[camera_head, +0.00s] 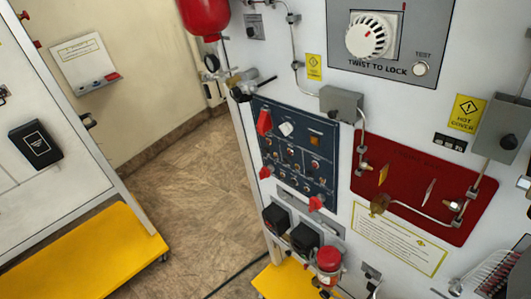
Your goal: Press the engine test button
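A small round light button (420,69) under the word TEST sits at the top right, on the grey panel (385,75) marked TWIST TO LOCK. A large white dial (368,37) is left of this button. A dark blue control panel (275,170) lower on the same white wall carries red knobs, an orange square (314,140) and several small switches. Its labels are too small to read, so I cannot tell whether one of its controls is the engine test button. My gripper does not show, and nothing visible touches the TEST button.
A red cylinder (204,15) hangs at the top. A white cabinet (50,190) with a yellow base stands left. Brown floor (190,190) lies open between.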

